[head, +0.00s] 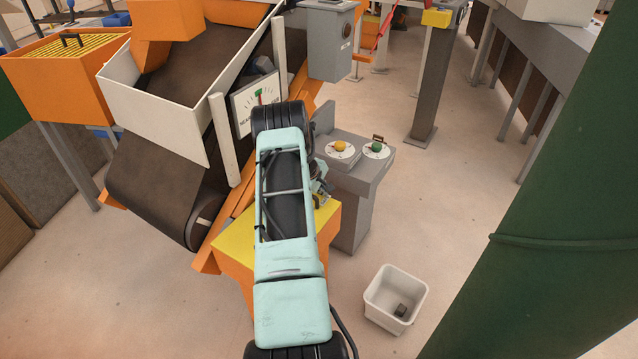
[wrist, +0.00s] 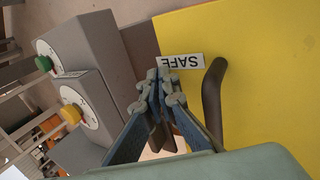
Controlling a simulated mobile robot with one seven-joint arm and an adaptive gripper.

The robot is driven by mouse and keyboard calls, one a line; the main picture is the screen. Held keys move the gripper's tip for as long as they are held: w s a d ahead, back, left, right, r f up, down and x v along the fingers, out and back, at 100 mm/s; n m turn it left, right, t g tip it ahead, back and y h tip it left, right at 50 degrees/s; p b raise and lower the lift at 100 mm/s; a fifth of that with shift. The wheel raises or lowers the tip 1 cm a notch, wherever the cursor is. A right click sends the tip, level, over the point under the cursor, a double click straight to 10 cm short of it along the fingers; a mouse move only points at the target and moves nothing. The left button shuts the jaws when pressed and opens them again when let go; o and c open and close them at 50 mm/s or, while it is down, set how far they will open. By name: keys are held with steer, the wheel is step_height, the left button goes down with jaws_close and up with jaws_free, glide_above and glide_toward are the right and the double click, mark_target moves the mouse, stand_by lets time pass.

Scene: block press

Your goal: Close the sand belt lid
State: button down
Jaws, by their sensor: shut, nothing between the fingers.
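A flat yellow panel (head: 235,242) tops an orange housing beside the dark conveyor belt (head: 155,190), partly hidden by my arm. It looks like the lid and appears to lie flat. In the wrist view the yellow panel (wrist: 265,75) fills the right side, with a white "SAFE" label (wrist: 180,61) and a dark curved handle (wrist: 212,92) at its edge. My gripper (wrist: 162,82) is shut and empty, its tips by the label and just left of the handle. I cannot tell whether they touch. In the head view my gripper (head: 322,188) is mostly hidden behind my arm.
A grey console with a yellow knob (head: 340,147) and a green knob (head: 376,148) stands close to the right of my gripper. A white bin (head: 395,297) holding a dark block sits on the floor. A large green column (head: 550,230) is at right.

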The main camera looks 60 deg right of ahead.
steer(key=v, duration=1)
steer(key=shift+w+r, duration=0.1)
steer(key=shift+r, duration=0.2)
steer(key=shift+w, duration=0.1)
